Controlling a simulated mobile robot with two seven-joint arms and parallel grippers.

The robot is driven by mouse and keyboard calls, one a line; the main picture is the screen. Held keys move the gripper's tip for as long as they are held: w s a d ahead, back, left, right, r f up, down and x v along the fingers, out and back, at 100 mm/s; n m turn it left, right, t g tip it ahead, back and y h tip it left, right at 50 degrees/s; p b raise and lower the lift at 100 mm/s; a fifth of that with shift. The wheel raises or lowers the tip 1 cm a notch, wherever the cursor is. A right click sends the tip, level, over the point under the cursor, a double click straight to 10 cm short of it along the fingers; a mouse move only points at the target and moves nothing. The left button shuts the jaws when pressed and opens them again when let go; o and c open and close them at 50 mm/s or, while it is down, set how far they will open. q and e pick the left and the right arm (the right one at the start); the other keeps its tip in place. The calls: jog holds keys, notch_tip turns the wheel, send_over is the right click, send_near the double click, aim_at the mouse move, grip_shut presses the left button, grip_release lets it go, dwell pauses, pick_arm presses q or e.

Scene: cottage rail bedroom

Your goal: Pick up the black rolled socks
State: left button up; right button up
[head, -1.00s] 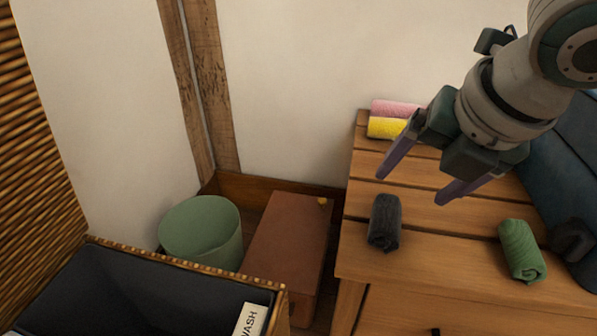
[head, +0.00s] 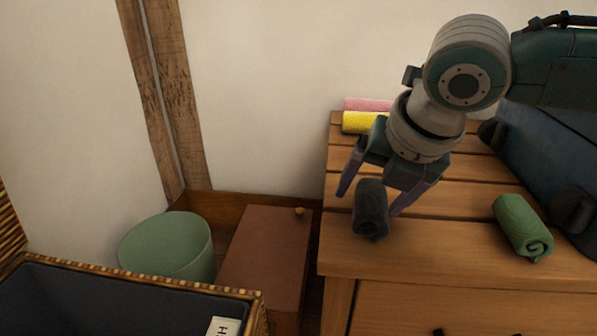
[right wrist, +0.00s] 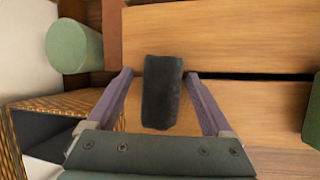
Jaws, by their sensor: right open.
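The black rolled socks (head: 370,210) lie on the slatted wooden top near its left front corner. My right gripper (head: 372,203) is open above them, its two purple fingers on either side of the roll. In the right wrist view the black rolled socks (right wrist: 162,92) show between the open fingers of the right gripper (right wrist: 163,75), with a gap on each side. I cannot tell how far the fingertips are above the wood. My left gripper is in neither view.
A green roll (head: 522,227) lies to the right on the wooden top (head: 440,240). Yellow (head: 362,122) and pink (head: 368,104) rolls lie at the back. A dark blue bag (head: 555,140) stands right. A green bin (head: 166,246), brown box (head: 265,258) and wicker hamper (head: 245,294) are left.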

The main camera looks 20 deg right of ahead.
jog(key=shift+r, duration=0.1)
jog(key=shift+c, duration=0.2)
jog(key=c, duration=1.1)
